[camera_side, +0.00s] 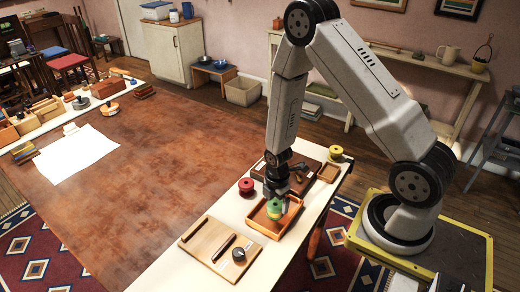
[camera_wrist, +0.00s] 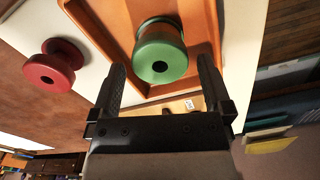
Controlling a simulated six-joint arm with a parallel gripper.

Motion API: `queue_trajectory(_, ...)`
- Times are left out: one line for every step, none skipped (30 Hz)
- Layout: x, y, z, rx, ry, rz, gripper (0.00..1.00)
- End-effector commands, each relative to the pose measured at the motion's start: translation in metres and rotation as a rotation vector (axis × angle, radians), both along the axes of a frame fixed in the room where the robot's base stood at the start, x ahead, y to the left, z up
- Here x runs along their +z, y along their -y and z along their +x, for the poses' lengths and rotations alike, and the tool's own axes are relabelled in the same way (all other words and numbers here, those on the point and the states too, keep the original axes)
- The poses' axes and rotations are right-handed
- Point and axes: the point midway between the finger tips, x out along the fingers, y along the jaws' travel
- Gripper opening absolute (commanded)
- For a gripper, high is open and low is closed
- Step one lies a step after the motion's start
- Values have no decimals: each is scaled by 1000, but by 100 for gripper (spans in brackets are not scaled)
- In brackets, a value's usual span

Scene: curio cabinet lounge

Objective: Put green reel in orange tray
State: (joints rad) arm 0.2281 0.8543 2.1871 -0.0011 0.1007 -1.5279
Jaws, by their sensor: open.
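The green reel (camera_side: 274,210) is inside the orange tray (camera_side: 255,225), below my gripper (camera_side: 277,190). In the wrist view the green reel (camera_wrist: 161,55) stands upright within the walls of the orange tray (camera_wrist: 108,40), its round top with a dark centre hole facing me. My gripper (camera_wrist: 162,78) is open, with one black finger on either side of the reel's near edge. Neither finger appears pressed on it. The reel's underside is hidden, so its contact with the tray floor is not visible.
A red reel (camera_side: 246,186) stands on the white strip left of the tray; it also shows in the wrist view (camera_wrist: 52,67). A yellow reel (camera_side: 336,152) and a small wooden tray (camera_side: 328,172) lie behind. A wooden board (camera_side: 220,250) with dark pieces lies in front.

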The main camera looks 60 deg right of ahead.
Motion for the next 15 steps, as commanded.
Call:
queue_trajectory(4,0,0,0,1,0,100)
queue_trajectory(6,0,0,0,1,0,100)
queue_trajectory(9,0,1,0,3,-1,100)
queue_trajectory(12,0,1,0,3,-1,100)
queue_trajectory(15,0,1,0,3,-1,100)
queue_trajectory(19,0,1,0,3,-1,100)
queue_trajectory(21,0,0,0,2,-1,100)
queue_trajectory(24,0,0,0,3,-1,100)
queue_trajectory(29,0,1,0,4,-1,100)
queue_trajectory(32,0,1,0,3,-1,100)
queue_trajectory(35,0,1,0,3,-1,100)
queue_trajectory(39,0,1,0,4,-1,100)
queue_trajectory(42,0,1,0,4,-1,100)
queue_trajectory(45,0,1,0,4,-1,100)
queue_trajectory(50,0,0,0,2,-1,100)
